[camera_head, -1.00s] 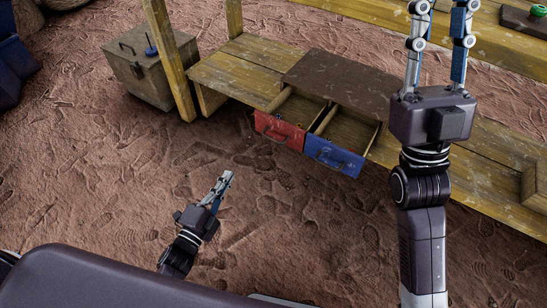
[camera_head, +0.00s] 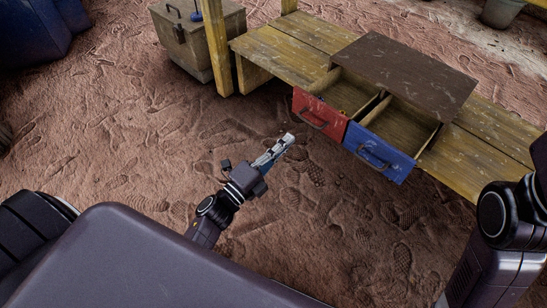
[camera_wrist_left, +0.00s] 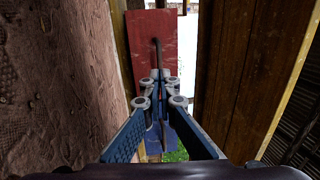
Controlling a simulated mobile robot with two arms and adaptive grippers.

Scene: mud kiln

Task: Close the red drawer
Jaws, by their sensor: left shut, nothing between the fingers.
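The red drawer (camera_head: 319,115) is pulled open at the front of a low wooden bench, its front panel standing out from under the brown top. Its dark handle is on the front. The blue drawer (camera_head: 378,152) beside it on the right is also open. My left gripper (camera_head: 288,138) is shut and empty, to the left of and below the red drawer front, apart from it. In the left wrist view the red drawer front (camera_wrist_left: 152,28) with its handle is ahead of my left gripper (camera_wrist_left: 160,78). Only part of my right arm shows; its gripper is out of view.
The wooden bench (camera_head: 268,55) runs along the back, with a yellow post (camera_head: 245,70) at its left. A wooden chest (camera_head: 196,40) stands behind the post. The sandy ground before the drawers is clear.

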